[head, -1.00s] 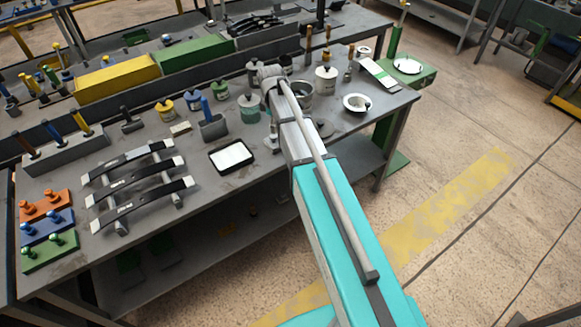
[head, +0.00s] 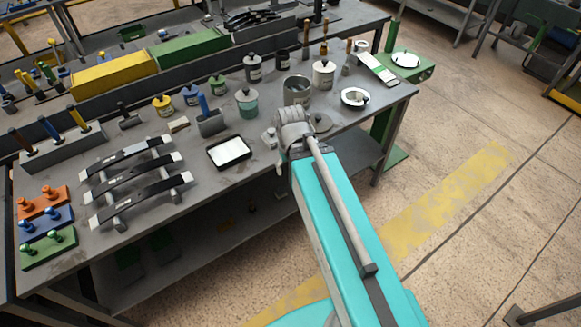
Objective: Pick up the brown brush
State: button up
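A brown-handled tool (head: 20,139), perhaps the brown brush, stands in the grey holder (head: 70,146) at the left of the bench in the head view. A blue-handled tool (head: 51,130) and a yellow-handled tool (head: 78,119) stand in the same holder. Other brown-handled brushes stand at the back right, one (head: 306,32) at the dark jar and one (head: 324,40) at the white jar. I cannot tell which one is meant. My arm reaches to the bench's front edge, right of the black tray.
A black tray (head: 229,152), paint jars, an open can (head: 297,92) and a white dish (head: 354,97) crowd the bench (head: 195,185). Floor is free at right.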

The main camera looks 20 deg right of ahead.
aim_at(31, 151)
jog(key=u, duration=1.45)
